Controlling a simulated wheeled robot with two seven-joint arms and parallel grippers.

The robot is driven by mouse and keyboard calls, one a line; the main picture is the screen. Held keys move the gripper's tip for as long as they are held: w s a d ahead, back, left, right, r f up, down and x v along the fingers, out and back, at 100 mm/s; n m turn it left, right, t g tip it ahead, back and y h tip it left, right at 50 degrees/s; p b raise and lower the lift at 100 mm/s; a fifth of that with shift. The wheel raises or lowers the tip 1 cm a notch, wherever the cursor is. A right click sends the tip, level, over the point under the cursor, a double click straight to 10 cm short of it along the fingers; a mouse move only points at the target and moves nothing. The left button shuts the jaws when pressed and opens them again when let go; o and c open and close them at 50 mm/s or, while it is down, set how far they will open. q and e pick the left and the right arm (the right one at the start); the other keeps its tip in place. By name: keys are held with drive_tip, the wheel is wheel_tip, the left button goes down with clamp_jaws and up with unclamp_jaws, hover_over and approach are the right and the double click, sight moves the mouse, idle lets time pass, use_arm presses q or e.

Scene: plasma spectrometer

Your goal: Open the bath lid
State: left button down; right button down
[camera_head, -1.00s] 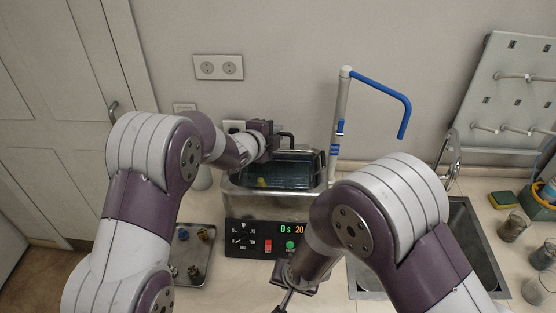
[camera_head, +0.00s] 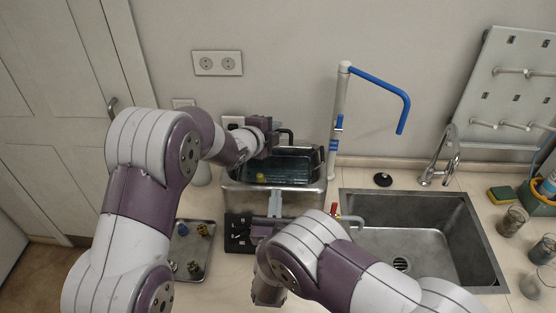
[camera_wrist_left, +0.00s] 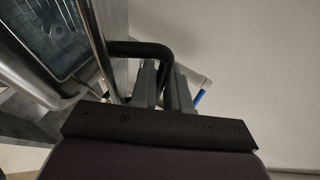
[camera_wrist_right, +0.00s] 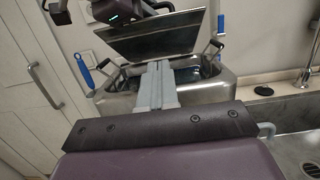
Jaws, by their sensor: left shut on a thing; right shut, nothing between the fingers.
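The bath (camera_head: 236,197) is a steel tank at the middle of the head view, with a dark, water-filled inside. Its lid (camera_wrist_right: 150,38) stands raised and tilted back over the rear of the tank in the right wrist view. My left gripper (camera_head: 278,135) is shut on the black lid handle (camera_wrist_left: 140,47), which passes between its fingers in the left wrist view. My right gripper (camera_head: 275,203) is shut and empty at the front of the bath. Its closed fingers (camera_wrist_right: 158,82) point toward the tank's front rim, and contact cannot be told.
A control panel (camera_head: 237,232) on the bath's front is partly covered by my right arm. A tray (camera_head: 207,262) with small parts lies front left. A sink (camera_head: 430,225) lies right, and a blue-tipped stand (camera_head: 341,125) stands behind. A yellow object (camera_head: 261,177) is inside the bath.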

drive_tip(key=w+r, duration=0.1)
drive_tip(key=w, duration=0.1)
drive_tip(key=w+r, duration=0.1)
drive_tip(key=w, duration=0.2)
drive_tip(key=w+r, duration=0.1)
drive_tip(key=w, duration=0.2)
drive_tip(key=shift+w+r, duration=0.25)
drive_tip(key=shift+r, duration=0.05)
drive_tip(key=shift+w+r, duration=0.25)
drive_tip(key=shift+r, duration=0.1)
